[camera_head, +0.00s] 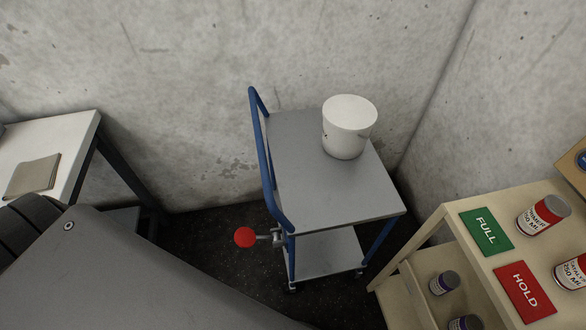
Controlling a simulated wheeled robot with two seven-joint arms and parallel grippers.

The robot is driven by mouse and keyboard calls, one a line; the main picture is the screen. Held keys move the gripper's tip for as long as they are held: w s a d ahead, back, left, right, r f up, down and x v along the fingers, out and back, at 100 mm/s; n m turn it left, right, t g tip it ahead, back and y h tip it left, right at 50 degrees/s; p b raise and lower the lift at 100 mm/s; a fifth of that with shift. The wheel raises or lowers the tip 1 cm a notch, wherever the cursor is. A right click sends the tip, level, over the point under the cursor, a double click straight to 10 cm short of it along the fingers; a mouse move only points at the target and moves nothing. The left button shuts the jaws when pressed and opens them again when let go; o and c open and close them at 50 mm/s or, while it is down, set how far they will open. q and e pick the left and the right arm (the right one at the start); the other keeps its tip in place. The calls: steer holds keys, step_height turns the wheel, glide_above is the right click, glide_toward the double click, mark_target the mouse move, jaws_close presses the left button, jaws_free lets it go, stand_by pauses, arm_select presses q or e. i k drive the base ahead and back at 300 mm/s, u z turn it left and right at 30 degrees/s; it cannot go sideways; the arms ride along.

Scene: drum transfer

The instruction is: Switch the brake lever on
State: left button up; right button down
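The brake lever (262,237) is on the near left side of the cart, low by the blue frame. It has a round red knob (244,237) on a short metal arm that sticks out to the left. The arm lies roughly level, and I cannot tell its setting from this view. The cart has a grey top (310,185), a lower shelf and a blue handle (262,150) at its left end. A white drum (349,127) stands upright on the cart top, toward the back right. Neither of my grippers shows, and nothing touches the lever.
A cream shelf unit (436,222) with green FULL and red HOLD signs and several cans stands at the right. A white table (78,140) with a folded cloth (33,175) stands at the left. Concrete walls close the back. Dark floor (205,230) is free left of the lever.

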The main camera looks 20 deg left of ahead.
mark_target(244, 237)
steer(key=z, duration=0.7)
steer(key=k, duration=0.95)
steer(key=u, duration=1.8)
